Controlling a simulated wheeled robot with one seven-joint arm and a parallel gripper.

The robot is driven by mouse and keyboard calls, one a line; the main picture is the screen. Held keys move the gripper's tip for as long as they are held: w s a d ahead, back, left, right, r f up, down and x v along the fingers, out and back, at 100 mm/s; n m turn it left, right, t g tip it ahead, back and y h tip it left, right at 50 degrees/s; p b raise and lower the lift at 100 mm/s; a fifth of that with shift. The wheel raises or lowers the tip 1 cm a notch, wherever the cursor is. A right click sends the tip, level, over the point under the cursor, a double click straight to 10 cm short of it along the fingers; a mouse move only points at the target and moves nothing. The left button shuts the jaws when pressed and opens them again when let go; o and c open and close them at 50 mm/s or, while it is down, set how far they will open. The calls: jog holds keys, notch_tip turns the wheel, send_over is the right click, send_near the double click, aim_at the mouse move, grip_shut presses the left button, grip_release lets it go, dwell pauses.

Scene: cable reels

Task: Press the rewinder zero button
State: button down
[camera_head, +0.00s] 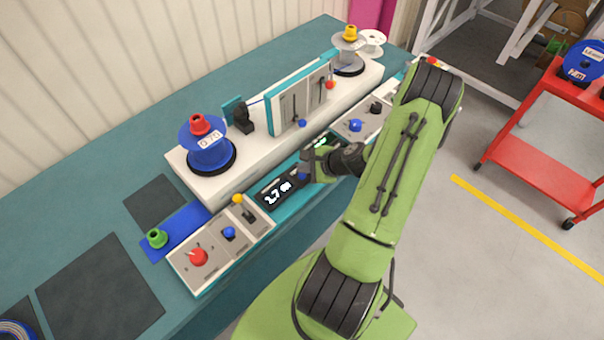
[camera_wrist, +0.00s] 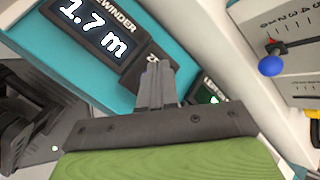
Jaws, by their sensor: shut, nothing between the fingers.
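The rewinder display (camera_head: 278,193) is a dark panel reading 1.7 m on the teal front of the machine. In the wrist view the display (camera_wrist: 92,24) shows the word REWINDER along its edge. A dark plate (camera_wrist: 138,72) next to the display carries a partly covered label starting with Z. My gripper (camera_head: 304,174) is shut and empty, over the panel just right of the display. In the wrist view my gripper's fingertips (camera_wrist: 157,68) lie over this plate and hide most of it. The button itself is hidden, and I cannot tell whether the fingers touch it.
A second, green-lit display (camera_wrist: 208,95) sits beside the fingers. A blue knob (camera_wrist: 271,65) stands on a slotted panel nearby. The left control box has a red knob (camera_head: 199,257). A blue reel (camera_head: 208,153) stands on the white housing. A red cart (camera_head: 540,150) is at right.

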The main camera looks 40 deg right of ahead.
aim_at(304, 176)
dwell(0.6)
jog(key=shift+f+b, duration=0.35)
jog(key=shift+f, duration=0.1)
jog(key=shift+f+b, duration=0.4)
dwell(0.4)
dwell(0.3)
jog(key=shift+r+p, duration=0.75)
jog(key=shift+r, duration=0.15)
notch_tip(304, 176, up, 5)
jog(key=p, duration=0.4)
jog(key=shift+r, duration=0.1)
dwell(0.4)
